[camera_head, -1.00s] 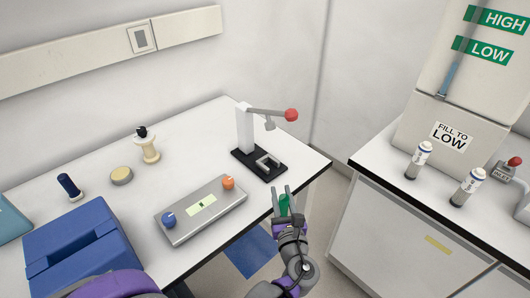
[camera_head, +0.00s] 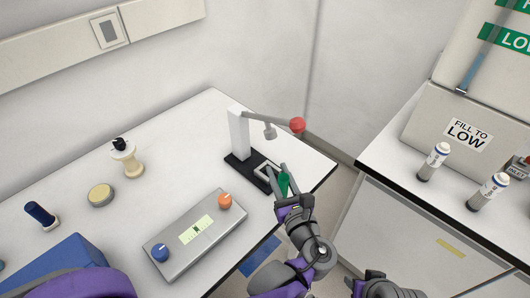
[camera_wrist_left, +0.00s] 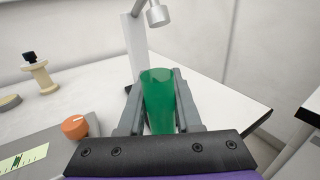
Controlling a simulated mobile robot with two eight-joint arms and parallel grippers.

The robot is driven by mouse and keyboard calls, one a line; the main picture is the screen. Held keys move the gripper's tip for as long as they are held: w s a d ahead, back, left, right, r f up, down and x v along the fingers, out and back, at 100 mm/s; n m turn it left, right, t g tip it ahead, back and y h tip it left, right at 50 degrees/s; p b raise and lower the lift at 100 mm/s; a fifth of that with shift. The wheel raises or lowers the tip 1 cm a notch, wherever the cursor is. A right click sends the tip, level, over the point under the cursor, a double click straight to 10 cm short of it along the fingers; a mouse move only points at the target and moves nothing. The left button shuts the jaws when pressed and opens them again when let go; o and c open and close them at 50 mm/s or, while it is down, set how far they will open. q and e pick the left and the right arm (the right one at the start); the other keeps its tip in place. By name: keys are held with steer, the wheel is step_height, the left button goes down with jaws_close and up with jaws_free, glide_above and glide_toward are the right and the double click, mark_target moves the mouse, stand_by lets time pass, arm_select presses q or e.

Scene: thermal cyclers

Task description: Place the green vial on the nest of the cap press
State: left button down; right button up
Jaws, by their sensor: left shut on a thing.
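The green vial (camera_head: 284,184) is held upright between the fingers of my left gripper (camera_head: 278,178). In the left wrist view the vial (camera_wrist_left: 160,98) fills the gap between the two grey fingers (camera_wrist_left: 158,100). The cap press has a white column (camera_head: 238,133), a black base, a lever with a red knob (camera_head: 297,125) and a plunger (camera_head: 270,132). Its nest, a pale bracket (camera_head: 262,169) on the base, is partly hidden by my left gripper. The vial appears beside the nest's near right side; contact cannot be told. A dark part, likely my right gripper (camera_head: 380,286), shows at the bottom edge.
A grey control box (camera_head: 194,236) with orange and blue knobs lies left of my left gripper. A round tan disc (camera_head: 101,195), a cream spool (camera_head: 126,160) and a dark blue item (camera_head: 40,213) stand farther left.

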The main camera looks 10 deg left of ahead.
mark_target(279, 183)
arm_select(q)
steer(key=p+x, duration=0.1)
steer(key=x, duration=1)
steer(key=shift+w, duration=0.15)
steer(key=f, duration=0.3)
steer(key=shift+w+a, duration=0.15)
steer(key=shift+w, duration=0.15)
steer(key=shift+f, duration=0.2)
steer(key=shift+f, duration=0.2)
steer(key=c, duration=0.6)
jaws_free()
steer(key=shift+r, duration=0.25)
steer(key=b+v, duration=0.1)
steer(key=v, duration=1.1)
steer(key=shift+s+f+b, duration=0.1)
steer(key=shift+b, duration=0.25)
